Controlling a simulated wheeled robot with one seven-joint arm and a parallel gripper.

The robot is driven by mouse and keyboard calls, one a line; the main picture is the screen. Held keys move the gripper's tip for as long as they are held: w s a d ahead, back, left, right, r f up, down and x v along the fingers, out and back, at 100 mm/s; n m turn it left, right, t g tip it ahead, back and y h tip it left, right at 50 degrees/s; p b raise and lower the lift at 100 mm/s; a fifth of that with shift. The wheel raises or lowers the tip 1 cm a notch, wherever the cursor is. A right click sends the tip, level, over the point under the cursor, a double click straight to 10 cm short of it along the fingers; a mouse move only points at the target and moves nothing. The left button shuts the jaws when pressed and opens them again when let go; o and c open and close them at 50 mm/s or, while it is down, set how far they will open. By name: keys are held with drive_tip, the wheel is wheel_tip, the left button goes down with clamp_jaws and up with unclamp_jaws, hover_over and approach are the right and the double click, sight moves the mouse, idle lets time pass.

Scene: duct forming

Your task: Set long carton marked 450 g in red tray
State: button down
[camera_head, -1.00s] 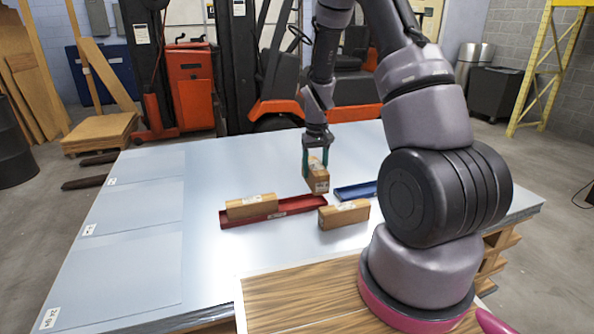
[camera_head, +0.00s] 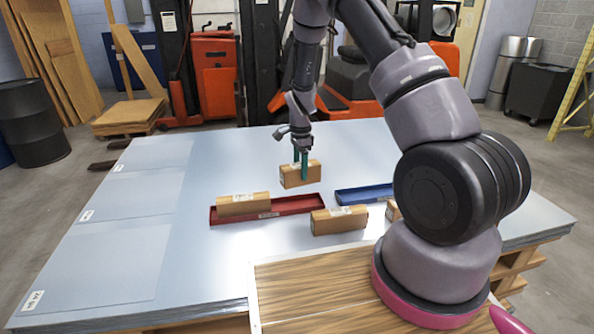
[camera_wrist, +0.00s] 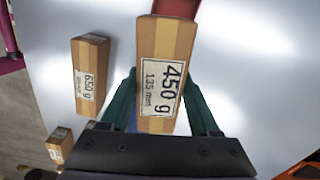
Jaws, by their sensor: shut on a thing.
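My gripper (camera_head: 300,167), with green fingers, is shut on a long brown carton (camera_head: 299,175). In the wrist view this carton (camera_wrist: 160,60) bears a label reading 450 g, 135 mm. It hangs over the table, behind the right part of the red tray (camera_head: 290,207) in the head view, its long side roughly along the tray. The red tray is long and low. Another brown carton (camera_head: 243,204) lies in its left part, and its right part is empty. A bit of red (camera_wrist: 176,7) shows past the held carton's far end in the wrist view.
A loose carton (camera_head: 339,220) lies in front of the tray's right end. A blue tray (camera_head: 364,194) lies to the right. Another carton (camera_head: 392,212) is partly hidden by my arm. The wrist view shows a carton marked 650 g (camera_wrist: 89,75). The table's left side holds flat sheets.

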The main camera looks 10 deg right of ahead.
drive_tip(key=shift+w+a+f+m, duration=0.15)
drive_tip(key=shift+a+f+m, duration=0.15)
drive_tip(key=shift+m, duration=0.25)
drive_tip(key=shift+w+a+f+m, duration=0.15)
drive_tip(key=shift+a+m, duration=0.15)
drive_tip(key=shift+m, duration=0.25)
drive_tip(key=shift+f, duration=4.7)
drive_tip(key=shift+c, duration=0.2)
unclamp_jaws()
drive_tip(key=shift+r, duration=0.1)
